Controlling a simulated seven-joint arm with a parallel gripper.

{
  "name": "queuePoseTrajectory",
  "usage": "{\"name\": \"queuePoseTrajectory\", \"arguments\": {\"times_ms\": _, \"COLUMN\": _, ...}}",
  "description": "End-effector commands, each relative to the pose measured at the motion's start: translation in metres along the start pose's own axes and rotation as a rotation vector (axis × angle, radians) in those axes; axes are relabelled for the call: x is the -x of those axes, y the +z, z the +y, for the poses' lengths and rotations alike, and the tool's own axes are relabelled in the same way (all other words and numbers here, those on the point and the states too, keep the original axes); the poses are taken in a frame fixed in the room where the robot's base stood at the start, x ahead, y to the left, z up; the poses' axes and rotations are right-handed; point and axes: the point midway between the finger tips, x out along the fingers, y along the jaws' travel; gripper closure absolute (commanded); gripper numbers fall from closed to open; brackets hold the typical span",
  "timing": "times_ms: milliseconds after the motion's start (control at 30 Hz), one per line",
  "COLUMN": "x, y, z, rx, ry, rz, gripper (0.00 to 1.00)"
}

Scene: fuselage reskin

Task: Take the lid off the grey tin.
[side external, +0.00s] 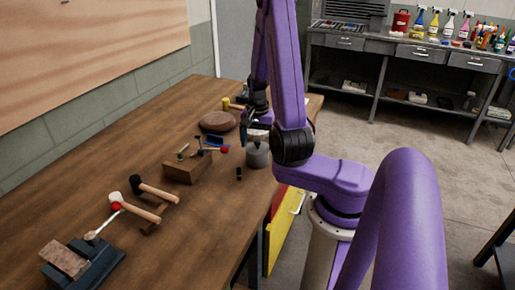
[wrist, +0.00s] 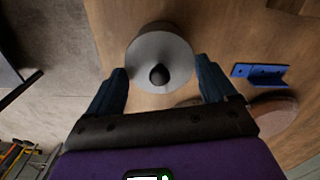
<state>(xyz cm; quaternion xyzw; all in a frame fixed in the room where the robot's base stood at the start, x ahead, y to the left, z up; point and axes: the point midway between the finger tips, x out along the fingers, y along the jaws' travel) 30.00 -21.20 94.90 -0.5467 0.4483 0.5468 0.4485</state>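The grey tin (side external: 258,157) stands on the wooden workbench near its right edge, partly hidden by my arm. In the wrist view I look down on its round grey lid (wrist: 150,50), which has a dark knob (wrist: 159,75) in the middle. The lid appears to be on the tin, whose side walls are mostly hidden from above. My gripper (wrist: 161,68) is open, with its two blue fingers apart on either side of the lid's near part and nothing held between them. In the side view my gripper (side external: 257,122) is above the tin.
A blue bracket (wrist: 262,74) and a round brown pad (side external: 217,121) lie beside the tin. A wooden block with small tools (side external: 188,170), mallets (side external: 157,189) and a vise (side external: 83,267) occupy the bench further along. The bench edge (side external: 250,232) is close to the tin.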

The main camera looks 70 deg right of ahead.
Motion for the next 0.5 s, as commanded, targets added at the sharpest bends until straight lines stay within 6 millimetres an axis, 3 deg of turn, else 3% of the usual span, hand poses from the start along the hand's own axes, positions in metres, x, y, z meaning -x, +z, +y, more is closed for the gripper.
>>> {"name": "queuePoseTrajectory", "arguments": {"times_ms": 500, "x": 0.0086, "y": -0.0011, "z": -0.0004, "rx": 0.0, "ry": -0.001, "rz": 0.003, "gripper": 0.44}}
